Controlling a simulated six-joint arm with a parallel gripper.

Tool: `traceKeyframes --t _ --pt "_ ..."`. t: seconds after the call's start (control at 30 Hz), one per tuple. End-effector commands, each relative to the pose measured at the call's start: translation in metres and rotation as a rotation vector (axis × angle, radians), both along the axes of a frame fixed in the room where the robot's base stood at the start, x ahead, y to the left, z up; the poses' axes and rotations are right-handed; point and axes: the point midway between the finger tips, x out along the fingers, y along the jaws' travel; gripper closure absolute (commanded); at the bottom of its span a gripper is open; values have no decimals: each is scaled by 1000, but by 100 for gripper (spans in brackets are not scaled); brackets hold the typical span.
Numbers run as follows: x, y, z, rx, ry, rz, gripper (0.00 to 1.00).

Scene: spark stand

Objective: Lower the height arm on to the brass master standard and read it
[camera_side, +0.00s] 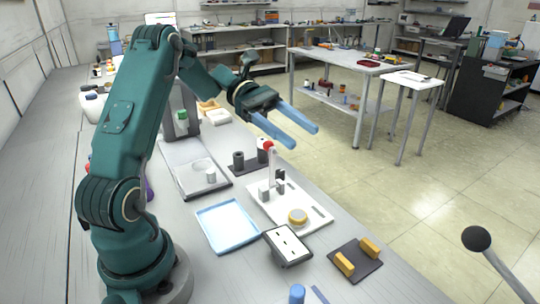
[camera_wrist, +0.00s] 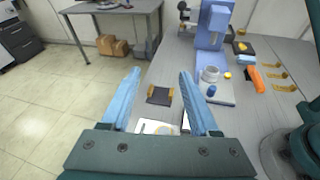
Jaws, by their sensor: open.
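The height stand in the side view is a white base plate (camera_side: 315,222) with a slim post (camera_side: 272,165) topped by a red ball (camera_side: 268,146). Small grey and dark blocks sit at the foot of the post. A round piece with a brass-yellow rim (camera_side: 297,217), apparently the brass master standard, lies near the plate's front end. My gripper (camera_side: 304,137) is open and empty, with blue fingers above and to the right of the red ball. In the wrist view its fingers (camera_wrist: 161,76) are spread apart, and part of a white plate shows low between them. No reading can be made out.
A light blue tray (camera_side: 228,226) lies left of the plate. A dark-sided block with a slotted white top (camera_side: 287,246) stands in front. A dark mat (camera_side: 364,268) with yellow blocks lies front right. Dark cylinders (camera_side: 238,161) stand behind the plate. The bench edge runs along the right.

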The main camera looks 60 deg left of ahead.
Motion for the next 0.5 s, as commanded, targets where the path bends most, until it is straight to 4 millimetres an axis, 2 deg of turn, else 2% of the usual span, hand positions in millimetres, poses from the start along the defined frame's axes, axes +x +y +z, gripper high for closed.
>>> traceKeyframes --t 0.03,0.1,0.23,0.4,0.5 --pt "4 21 -11 -68 28 66 38" --pt "7 45 -24 -151 53 146 38" --pt "5 83 -51 -260 86 273 38" --pt "-6 105 -76 -334 131 359 38" --pt "-8 108 -79 -345 136 379 38"
